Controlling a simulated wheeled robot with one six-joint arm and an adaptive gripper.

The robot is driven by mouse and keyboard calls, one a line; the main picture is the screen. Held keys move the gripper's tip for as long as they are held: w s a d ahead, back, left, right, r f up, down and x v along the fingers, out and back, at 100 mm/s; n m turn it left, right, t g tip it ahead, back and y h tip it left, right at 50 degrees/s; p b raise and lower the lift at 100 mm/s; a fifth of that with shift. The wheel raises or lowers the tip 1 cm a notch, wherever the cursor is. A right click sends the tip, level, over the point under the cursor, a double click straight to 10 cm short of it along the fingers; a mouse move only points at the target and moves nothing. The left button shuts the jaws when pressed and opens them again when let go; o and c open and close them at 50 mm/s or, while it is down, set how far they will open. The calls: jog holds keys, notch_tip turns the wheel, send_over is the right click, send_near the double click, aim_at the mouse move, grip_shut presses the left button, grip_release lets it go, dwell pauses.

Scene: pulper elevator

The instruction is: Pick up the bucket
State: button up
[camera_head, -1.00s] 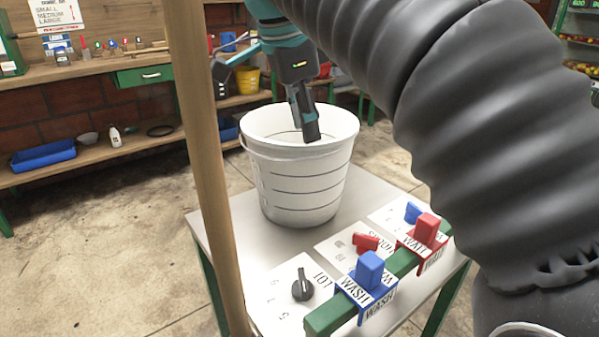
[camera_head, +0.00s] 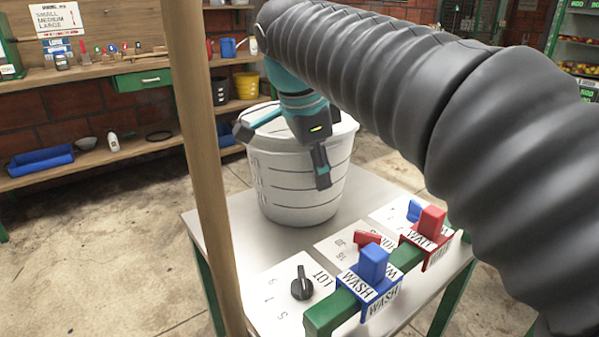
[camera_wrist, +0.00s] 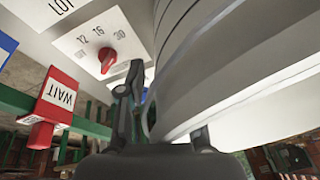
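The white bucket (camera_head: 300,195) stands upright on the grey table, with dark rings around its wall. My gripper (camera_head: 284,157) is at its near upper side, with its fingers spread wide. One finger hangs in front of the bucket's near wall; the other is by the rim on the left. The arm and gripper hide much of the bucket's opening. In the wrist view the bucket (camera_wrist: 250,85) fills the right side, close to the fingers. I cannot tell whether a finger touches it.
The table (camera_head: 236,228) carries a black dial (camera_head: 301,284), a red dial (camera_head: 367,239), a blue WASH block (camera_head: 372,263) and a red WAIT block (camera_head: 431,222) at the front. A wooden post (camera_head: 205,180) stands close on the left. Shelves with small items line the back wall.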

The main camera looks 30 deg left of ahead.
grip_shut()
jog(key=shift+r, duration=0.15)
jog(key=shift+r, duration=0.1)
